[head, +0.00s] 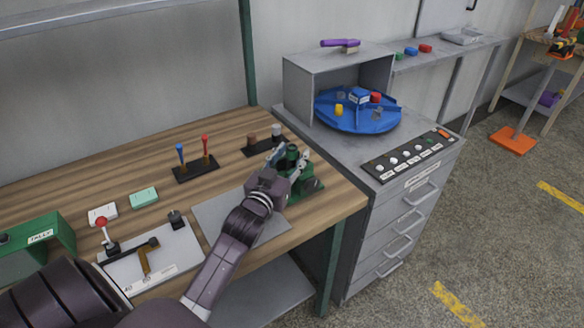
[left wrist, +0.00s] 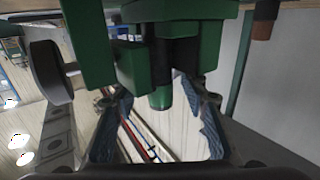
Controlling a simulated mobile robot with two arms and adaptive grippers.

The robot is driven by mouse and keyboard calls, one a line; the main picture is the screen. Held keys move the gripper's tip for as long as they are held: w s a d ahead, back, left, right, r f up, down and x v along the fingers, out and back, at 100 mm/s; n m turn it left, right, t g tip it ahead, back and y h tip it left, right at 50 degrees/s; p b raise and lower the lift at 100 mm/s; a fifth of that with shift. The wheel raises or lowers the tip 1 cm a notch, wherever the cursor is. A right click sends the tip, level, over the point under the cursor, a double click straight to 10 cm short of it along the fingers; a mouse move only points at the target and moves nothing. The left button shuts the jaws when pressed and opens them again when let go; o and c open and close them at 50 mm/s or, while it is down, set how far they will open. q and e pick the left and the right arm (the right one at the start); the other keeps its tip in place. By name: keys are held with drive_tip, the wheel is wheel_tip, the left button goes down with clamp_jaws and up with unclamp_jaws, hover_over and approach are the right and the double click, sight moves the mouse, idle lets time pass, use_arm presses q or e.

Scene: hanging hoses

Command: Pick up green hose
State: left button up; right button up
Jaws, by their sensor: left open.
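No clear hanging hose shows in either view. A dark green upright fixture (head: 308,186) stands at the right end of the wooden bench, partly hidden by my left gripper (head: 291,160). The gripper's fingers are spread around or just beside the fixture's upper part. In the left wrist view, large green blocks with black parts (left wrist: 135,65) fill the top. A short green round end (left wrist: 161,97) shows between the two open fingers, with gaps on both sides. I cannot tell whether either finger touches it. My right gripper is not in view.
The wooden bench (head: 120,172) holds a black stand with blue and red levers (head: 196,168), a white lever board (head: 175,262) and a grey mat (head: 212,212). A grey cabinet (head: 345,180) with a blue turntable (head: 345,120) stands right.

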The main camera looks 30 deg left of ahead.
use_arm(q)
drive_tip(key=shift+r, duration=0.1)
clamp_jaws()
idle(0.3)
